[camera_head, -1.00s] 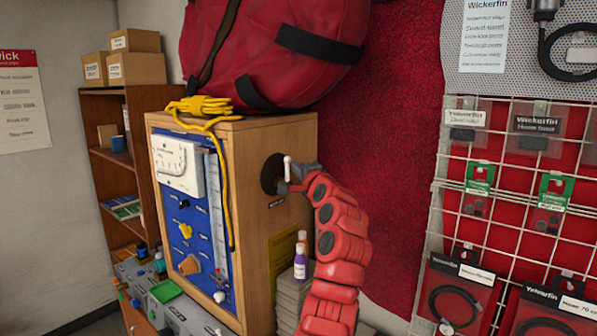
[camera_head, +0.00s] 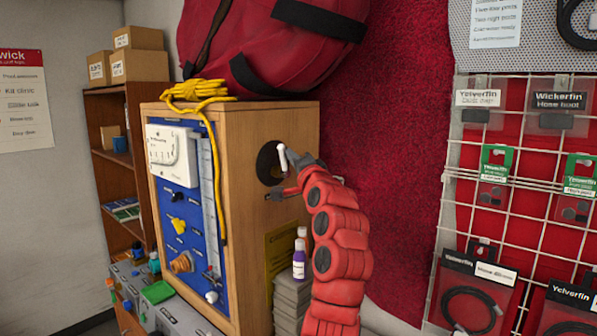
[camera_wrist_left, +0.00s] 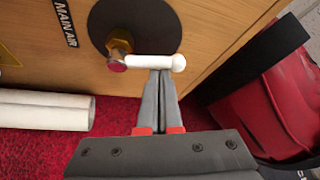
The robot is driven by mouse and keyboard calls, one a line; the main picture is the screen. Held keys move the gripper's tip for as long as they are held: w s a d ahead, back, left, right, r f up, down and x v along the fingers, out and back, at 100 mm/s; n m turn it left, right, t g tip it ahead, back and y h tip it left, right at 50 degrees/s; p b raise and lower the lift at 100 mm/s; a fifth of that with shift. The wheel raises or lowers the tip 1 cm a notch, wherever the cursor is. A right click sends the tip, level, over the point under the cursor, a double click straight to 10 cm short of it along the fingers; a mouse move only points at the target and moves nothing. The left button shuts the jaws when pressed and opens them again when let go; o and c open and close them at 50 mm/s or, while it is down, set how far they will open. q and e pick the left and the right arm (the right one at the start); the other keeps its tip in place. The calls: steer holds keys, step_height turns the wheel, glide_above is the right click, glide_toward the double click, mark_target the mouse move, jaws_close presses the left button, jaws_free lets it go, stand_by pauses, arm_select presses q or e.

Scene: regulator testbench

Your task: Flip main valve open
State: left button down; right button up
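The main valve is a white lever (camera_head: 282,158) on a brass stem in front of a dark round disc (camera_head: 267,163) on the wooden cabinet's side. The lever points roughly up in the head view and lies sideways in the wrist view (camera_wrist_left: 150,62), beside the "MAIN AIR" label (camera_wrist_left: 64,22). My left gripper (camera_wrist_left: 160,73) has its two fingers together, with tips right at the lever's side. I cannot tell whether they touch it. In the head view the left gripper is beside the lever, coming from the right and partly hidden by my arm. My right gripper is out of view.
The wooden cabinet (camera_head: 245,200) carries a yellow cord (camera_head: 197,90) and a blue gauge panel (camera_head: 184,232). A red bag (camera_head: 270,45) sits above it. Bottles (camera_head: 299,262) stand on a grey stack below the valve. A wire rack of packets (camera_head: 520,200) is at right.

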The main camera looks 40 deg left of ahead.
mark_target(282, 171)
arm_select(q)
steer(key=s+n+y+b, duration=0.1)
steer(key=n+b, duration=0.1)
steer(key=f+n+y+b, duration=0.1)
steer(key=n+b, duration=0.1)
steer(key=shift+s+a+f, duration=0.1)
steer(key=shift+s+f, duration=0.05)
steer(key=shift+s, duration=0.25)
steer(key=n+b, duration=0.1)
steer(key=s+n+g+y+b, duration=0.1)
steer(key=n+g+y+b, duration=0.1)
steer(key=n, duration=0.1)
steer(key=shift+s+f, duration=0.3)
steer(key=shift+f, duration=0.1)
steer(key=shift+s+f, duration=0.2)
steer(key=shift+f, duration=0.15)
steer(key=b+v, duration=0.2)
steer(key=v, duration=1.5)
steer(key=shift+f, duration=0.15)
steer(key=shift+s, duration=0.15)
